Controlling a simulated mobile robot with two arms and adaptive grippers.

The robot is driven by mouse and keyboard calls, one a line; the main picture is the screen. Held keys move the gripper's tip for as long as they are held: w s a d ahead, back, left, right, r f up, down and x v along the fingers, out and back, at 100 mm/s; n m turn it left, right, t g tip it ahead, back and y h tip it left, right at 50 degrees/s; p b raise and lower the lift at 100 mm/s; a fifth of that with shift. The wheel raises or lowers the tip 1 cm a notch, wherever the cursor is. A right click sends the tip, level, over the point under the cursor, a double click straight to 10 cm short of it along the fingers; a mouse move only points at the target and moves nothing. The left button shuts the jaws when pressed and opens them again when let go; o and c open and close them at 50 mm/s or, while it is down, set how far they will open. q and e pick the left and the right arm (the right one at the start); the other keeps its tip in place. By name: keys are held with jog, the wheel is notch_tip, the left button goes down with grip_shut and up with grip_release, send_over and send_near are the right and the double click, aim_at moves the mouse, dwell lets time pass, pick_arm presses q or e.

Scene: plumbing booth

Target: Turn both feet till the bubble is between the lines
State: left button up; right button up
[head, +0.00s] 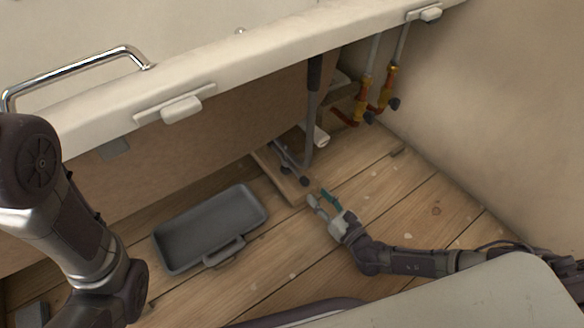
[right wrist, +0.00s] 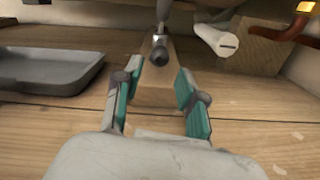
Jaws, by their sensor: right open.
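A metal leg with a dark round knob (head: 305,181) stands at a wooden board under the tub edge; it looks like one of the feet. In the right wrist view the dark knob (right wrist: 159,54) is straight ahead, beyond my fingertips. A second dark knob (head: 282,162) shows just behind it in the head view. My right gripper (head: 320,198) is open and empty, low over the floor in front of the near knob; its teal-padded fingers also show in the right wrist view (right wrist: 160,88). The bubble and its lines cannot be made out. My left gripper is out of view.
A grey tray (head: 168,262) lies on the plank floor left of my right gripper. The tub rim (head: 250,58) overhangs the feet. Copper-ended pipes (head: 388,90) stand at the back right near the wall. A white tube (right wrist: 218,38) lies right of the knob.

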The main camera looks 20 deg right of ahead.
aim_at(298, 174)
jog(key=b+x, duration=0.5)
jog(key=x, duration=0.6)
jog(key=shift+f, duration=0.2)
jog(key=shift+w+a+r, duration=0.1)
jog(key=shift+w+a, duration=0.1)
jog(key=shift+w, duration=0.25)
grip_shut()
